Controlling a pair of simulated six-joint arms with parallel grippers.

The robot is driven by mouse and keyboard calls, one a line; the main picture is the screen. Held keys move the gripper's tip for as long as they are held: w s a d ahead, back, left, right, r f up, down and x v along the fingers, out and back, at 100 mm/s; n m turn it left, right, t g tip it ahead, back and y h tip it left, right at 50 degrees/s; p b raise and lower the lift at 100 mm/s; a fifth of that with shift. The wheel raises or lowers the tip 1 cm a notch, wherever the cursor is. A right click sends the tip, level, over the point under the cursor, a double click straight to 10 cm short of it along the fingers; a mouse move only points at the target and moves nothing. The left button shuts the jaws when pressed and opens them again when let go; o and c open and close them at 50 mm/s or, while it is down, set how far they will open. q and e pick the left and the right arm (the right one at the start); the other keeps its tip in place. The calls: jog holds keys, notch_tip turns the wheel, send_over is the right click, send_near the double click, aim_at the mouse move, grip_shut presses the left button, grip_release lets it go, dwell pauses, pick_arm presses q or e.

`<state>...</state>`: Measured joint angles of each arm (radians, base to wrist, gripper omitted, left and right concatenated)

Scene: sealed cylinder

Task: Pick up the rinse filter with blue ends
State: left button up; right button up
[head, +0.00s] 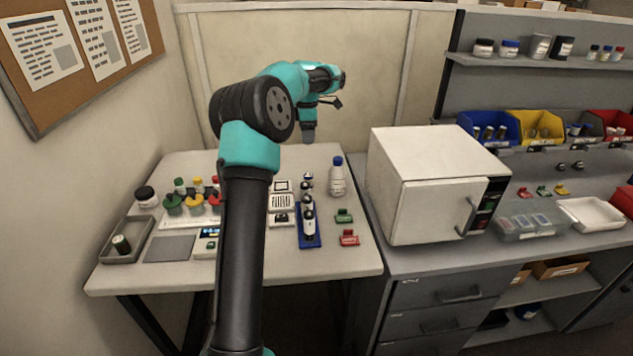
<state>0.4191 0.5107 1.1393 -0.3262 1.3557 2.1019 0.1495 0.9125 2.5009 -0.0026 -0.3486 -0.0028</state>
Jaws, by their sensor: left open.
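I cannot pick out a rinse filter with blue ends for certain. A blue rack (310,240) on the white table holds several small white-and-black pieces in a row. A white bottle with a blue cap (337,176) stands upright behind and to the right of the rack. A short dark cylinder (121,244) stands in the grey tray (105,252) at the table's left. My left gripper (309,136) points down above the table's back edge, apart from everything, open and empty. My left arm hides part of the table's middle. My right gripper is out of view.
Bottles with green, yellow and red caps (190,200) crowd the table's left. Green and red clips (346,228) lie right of the rack. A white oven-like box (432,185) stands on the right counter. A partition wall (375,80) closes the back.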

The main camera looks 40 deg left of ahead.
pick_arm(q)
send_over(308, 175)
notch_tip(308, 175, down, 11)
jog(key=shift+d+f, duration=0.1)
jog(key=shift+d, duration=0.05)
jog(key=shift+f, duration=0.5)
jog(key=shift+f, duration=2.65)
jog(key=shift+c, duration=0.2)
jog(key=c, duration=1)
jog(key=shift+o, duration=0.2)
jog(key=shift+r, duration=0.15)
